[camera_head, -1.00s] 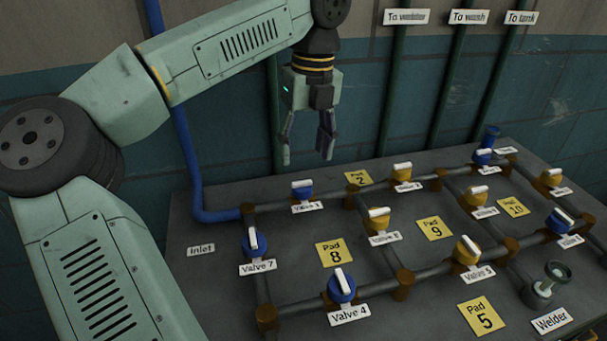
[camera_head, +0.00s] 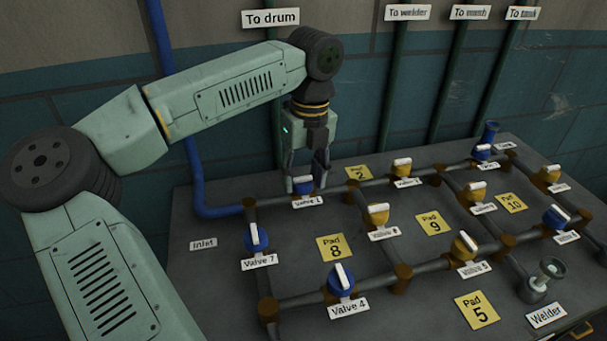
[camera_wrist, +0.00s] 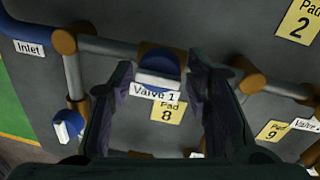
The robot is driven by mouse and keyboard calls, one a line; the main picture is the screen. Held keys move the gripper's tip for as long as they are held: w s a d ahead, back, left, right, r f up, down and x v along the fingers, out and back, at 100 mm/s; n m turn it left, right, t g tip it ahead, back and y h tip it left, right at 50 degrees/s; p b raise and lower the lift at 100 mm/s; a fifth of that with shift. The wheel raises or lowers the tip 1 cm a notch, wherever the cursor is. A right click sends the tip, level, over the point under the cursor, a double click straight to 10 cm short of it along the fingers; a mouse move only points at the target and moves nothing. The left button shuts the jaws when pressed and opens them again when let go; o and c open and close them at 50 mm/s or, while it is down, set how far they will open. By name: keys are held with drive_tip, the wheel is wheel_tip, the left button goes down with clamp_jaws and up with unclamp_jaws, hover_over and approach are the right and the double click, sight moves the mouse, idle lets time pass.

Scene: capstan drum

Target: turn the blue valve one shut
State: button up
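Valve 1 (camera_head: 303,189) is blue with a white bar handle and sits on the back left pipe. In the wrist view, valve 1 (camera_wrist: 158,62) is near the top middle, above its white label. Its white bar lies roughly along the pipe. My gripper (camera_head: 306,186) points down over valve 1, its fingers apart. In the wrist view, my gripper (camera_wrist: 161,78) has one finger on each side of the valve, with gaps visible between. The head view partly hides the valve behind the fingers.
Blue valve 7 (camera_head: 256,238) stands front left of valve 1, and blue valve 4 (camera_head: 341,278) nearer the front. Yellow valves, including valve 8 (camera_head: 377,214), stand to the right. A blue inlet pipe (camera_head: 196,165) rises at the left.

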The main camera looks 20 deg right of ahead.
drive_tip(key=c, duration=0.8)
drive_tip(key=shift+m, duration=0.3)
drive_tip(key=m+b, duration=0.2)
drive_tip(key=m, duration=0.1)
drive_tip(key=shift+f, duration=0.1)
drive_tip(key=m+b, duration=0.1)
drive_tip(key=m, duration=0.4)
drive_tip(key=shift+s+t, duration=0.1)
drive_tip(key=shift+t, duration=0.2)
drive_tip(key=m+b, duration=0.1)
drive_tip(key=m, duration=0.3)
drive_tip(key=shift+m, duration=0.3)
drive_tip(key=m, duration=0.4)
drive_tip(key=shift+s+m+h, duration=0.1)
drive_tip(key=shift+m+h, duration=0.2)
drive_tip(key=o, duration=1.1)
